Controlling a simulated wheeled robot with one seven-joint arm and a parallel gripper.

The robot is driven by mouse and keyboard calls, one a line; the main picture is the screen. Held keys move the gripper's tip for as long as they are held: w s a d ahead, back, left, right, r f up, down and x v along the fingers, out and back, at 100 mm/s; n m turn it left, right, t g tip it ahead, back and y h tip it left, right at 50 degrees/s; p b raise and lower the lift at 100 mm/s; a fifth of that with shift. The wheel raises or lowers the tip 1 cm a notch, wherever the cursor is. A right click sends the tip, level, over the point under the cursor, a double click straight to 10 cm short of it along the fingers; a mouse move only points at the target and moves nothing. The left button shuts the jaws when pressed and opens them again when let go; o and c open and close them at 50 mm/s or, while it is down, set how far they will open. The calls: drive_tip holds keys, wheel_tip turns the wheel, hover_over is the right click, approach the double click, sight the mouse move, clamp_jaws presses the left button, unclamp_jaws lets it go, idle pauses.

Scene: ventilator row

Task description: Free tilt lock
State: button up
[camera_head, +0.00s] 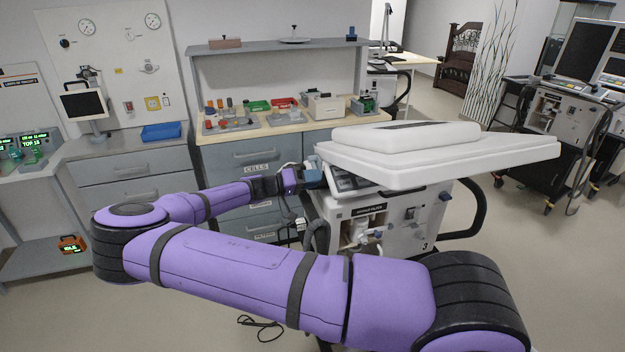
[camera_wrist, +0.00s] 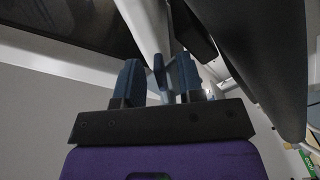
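The ventilator (camera_head: 385,225) stands in the middle of the head view, with a tilted screen (camera_head: 350,182) under a white slab. My gripper (camera_head: 314,172) is at the left edge of that screen. In the wrist view, my gripper (camera_wrist: 158,85) has its two blue fingers apart, with a gap between them. A small blue lever-like part (camera_wrist: 160,70), perhaps the tilt lock, shows in the gap a little beyond the fingers. I cannot tell whether either finger touches it. A pale bar (camera_wrist: 143,25) and dark housings stand close around the fingertips.
The white slab (camera_head: 430,175) overhangs the screen closely on the right. A grey drawer bench (camera_head: 255,155) with trays and parts stands behind. Another ventilator cart (camera_head: 560,110) is at the right. The floor (camera_head: 560,270) at the right front is clear.

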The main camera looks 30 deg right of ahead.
sight(325, 155)
clamp_jaws()
idle(0.4)
drive_tip(key=r+n, duration=0.1)
drive_tip(key=s+r+n, duration=0.1)
drive_tip(key=n, duration=0.1)
drive_tip(key=shift+n, duration=0.3)
wheel_tip(325, 155, up, 4)
drive_tip(key=n, duration=0.7)
drive_tip(key=shift+w+f, duration=0.1)
drive_tip(key=shift+f, duration=0.05)
drive_tip(key=shift+w+r+n, duration=0.2)
drive_tip(key=shift+r+n, duration=0.2)
drive_tip(key=shift+n, duration=0.45)
drive_tip(key=shift+w+r+n, duration=0.2)
drive_tip(key=shift+r+n, duration=0.2)
drive_tip(key=shift+n, duration=0.45)
